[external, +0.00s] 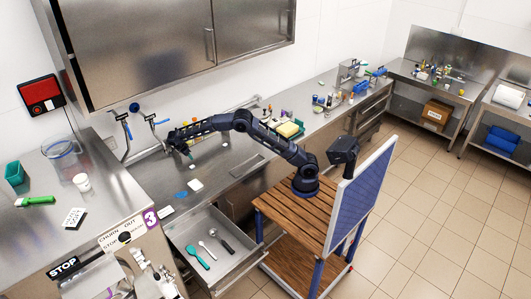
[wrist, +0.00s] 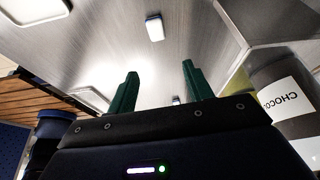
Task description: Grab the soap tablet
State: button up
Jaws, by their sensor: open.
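My gripper (wrist: 158,88) shows its two green fingers spread apart with nothing between them. In the external view my gripper (external: 181,148) hangs over the steel counter near the sink. A small pale block (wrist: 154,27) lies on the steel surface beyond the fingertips in the wrist view and looks like the soap tablet, but I cannot be sure. It is apart from the fingers. A smaller pale item (wrist: 176,100) shows low between the fingers, mostly hidden by the gripper body. I cannot tell which small item in the external view is the soap.
A white flat piece (external: 195,185) and a blue item (external: 182,194) lie on the counter (external: 225,187). An open drawer (external: 215,245) holds utensils below. A container labelled CHOCO (wrist: 285,100) stands at the right of the wrist view. Wall cabinets (external: 170,45) hang above.

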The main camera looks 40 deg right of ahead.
send_over(192, 166)
jog(key=a, duration=0.2)
jog(key=shift+d+f, duration=0.15)
jog(key=shift+f, duration=2.8)
jog(key=x, duration=0.4)
jog(key=shift+f, duration=0.15)
jog(key=shift+c, duration=0.4)
jog(key=c, duration=1)
